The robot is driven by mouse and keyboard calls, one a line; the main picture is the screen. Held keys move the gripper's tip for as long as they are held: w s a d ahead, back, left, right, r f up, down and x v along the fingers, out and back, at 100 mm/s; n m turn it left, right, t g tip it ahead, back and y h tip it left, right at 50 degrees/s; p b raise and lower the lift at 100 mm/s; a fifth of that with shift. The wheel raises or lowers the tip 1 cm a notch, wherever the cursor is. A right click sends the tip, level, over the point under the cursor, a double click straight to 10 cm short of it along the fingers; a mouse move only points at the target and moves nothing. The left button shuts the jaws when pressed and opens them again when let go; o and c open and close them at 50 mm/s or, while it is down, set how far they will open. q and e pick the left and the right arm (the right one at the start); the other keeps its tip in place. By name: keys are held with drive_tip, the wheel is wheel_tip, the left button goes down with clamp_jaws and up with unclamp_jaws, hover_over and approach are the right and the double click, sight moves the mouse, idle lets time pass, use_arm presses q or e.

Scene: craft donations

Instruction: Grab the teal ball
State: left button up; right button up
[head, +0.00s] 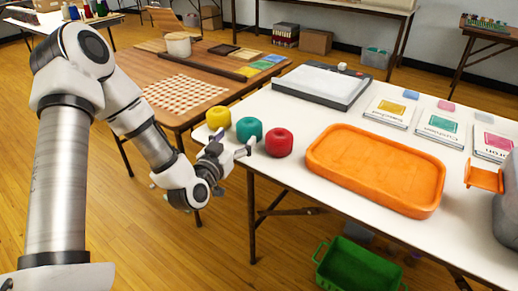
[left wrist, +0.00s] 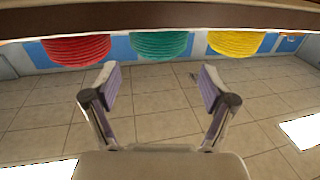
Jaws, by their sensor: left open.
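The teal ball (head: 249,129) sits on the near left edge of the white table (head: 300,105), between a yellow ball (head: 218,118) and a red ball (head: 279,142). All three look like ribbed, rounded balls of yarn. My left gripper (head: 240,149) is open and empty, just in front of the teal and red balls. In the left wrist view, which looks upside down, the teal ball (left wrist: 161,46) lies centred beyond the gap between the open fingers (left wrist: 160,82). The red ball (left wrist: 77,49) and yellow ball (left wrist: 236,43) flank it. My right gripper is not in view.
An orange tray (head: 375,168) lies right of the balls. Behind are a grey-framed board (head: 322,84) and several labelled cards. A wooden table (head: 150,72) with a checked cloth (head: 190,100) stands at left. A green crate (head: 357,268) is under the white table.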

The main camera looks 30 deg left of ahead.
sight(249, 122)
use_arm(q)
drive_tip(key=w, duration=0.5)
drive_tip(key=w+b, duration=0.1)
drive_tip(key=w, duration=0.1)
drive_tip(key=shift+w+a+f, duration=0.1)
drive_tip(key=shift+w+a, duration=0.25)
drive_tip(key=shift+a, duration=0.05)
drive_tip(key=shift+s, duration=0.1)
drive_tip(key=c, duration=0.8)
